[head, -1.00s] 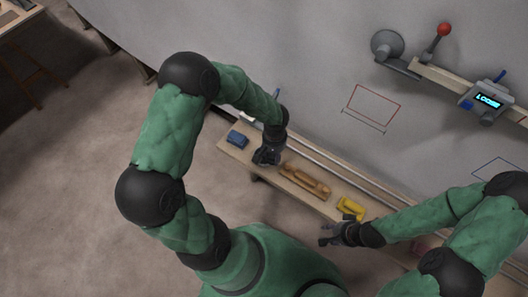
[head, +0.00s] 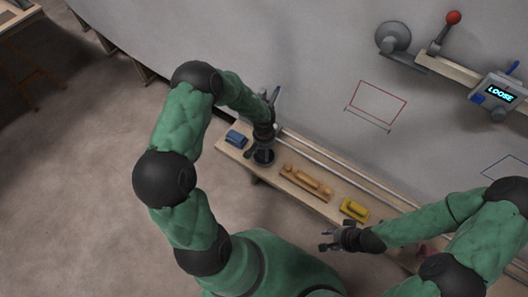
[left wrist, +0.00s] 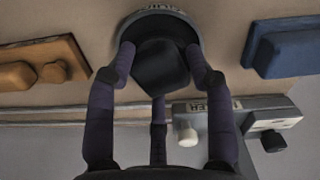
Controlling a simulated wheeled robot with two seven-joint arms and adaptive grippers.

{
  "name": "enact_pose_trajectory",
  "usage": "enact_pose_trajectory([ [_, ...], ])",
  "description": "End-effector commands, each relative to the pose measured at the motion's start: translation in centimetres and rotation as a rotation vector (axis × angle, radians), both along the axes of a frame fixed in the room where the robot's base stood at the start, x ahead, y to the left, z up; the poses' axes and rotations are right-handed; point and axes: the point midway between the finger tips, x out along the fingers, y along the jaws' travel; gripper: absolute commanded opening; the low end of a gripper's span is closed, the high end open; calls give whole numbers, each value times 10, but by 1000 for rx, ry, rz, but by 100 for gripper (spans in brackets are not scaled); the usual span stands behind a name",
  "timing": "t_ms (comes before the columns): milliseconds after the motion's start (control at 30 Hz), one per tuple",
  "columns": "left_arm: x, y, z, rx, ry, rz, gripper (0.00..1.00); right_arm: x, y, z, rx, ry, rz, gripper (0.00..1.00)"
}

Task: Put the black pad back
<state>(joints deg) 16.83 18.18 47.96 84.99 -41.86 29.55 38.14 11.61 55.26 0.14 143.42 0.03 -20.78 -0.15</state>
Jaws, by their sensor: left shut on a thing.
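The black pad (head: 264,157) is a dark round piece over the shelf, between the blue block and the brown wooden piece. My left gripper (head: 262,143) is above it, pointing down, with its fingers shut on it. In the left wrist view, the fingers close around the black block-like grip (left wrist: 160,66) of the pad, with a round grey-rimmed, lettered part (left wrist: 160,12) behind it. I cannot tell whether the pad touches the shelf. My right gripper (head: 329,240) is open and empty in front of the shelf, near the yellow piece.
The narrow wooden shelf (head: 287,193) carries a blue block (head: 236,138), a brown wooden piece (head: 306,182) and a yellow piece (head: 354,208). A rail runs along its back. On the grey wall are a red outline (head: 377,102) and a display reading LOOSE (head: 500,94).

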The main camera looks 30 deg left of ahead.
Motion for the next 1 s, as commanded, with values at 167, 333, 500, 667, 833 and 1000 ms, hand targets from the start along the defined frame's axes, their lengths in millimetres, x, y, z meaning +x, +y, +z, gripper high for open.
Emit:
enact_pose_trajectory([
  [167,0,0,0,-1,-1,0,19,0,0,1,0,-1,0,40],
  [333,0,0,1,-1,0,-1,77,0,0,1,0,-1,0,40],
  [500,0,0,1,-1,-1,-1,77,0,0,1,0,-1,0,40],
  [667,0,0,5,0,-2,-1,77,0,0,3,0,-1,0,40],
  [833,1,0,28,0,-4,-1,77,0,0,13,0,-1,0,40],
  [1000,1,0,63,0,-4,-1,77,0,0,27,0,-1,0,40],
])
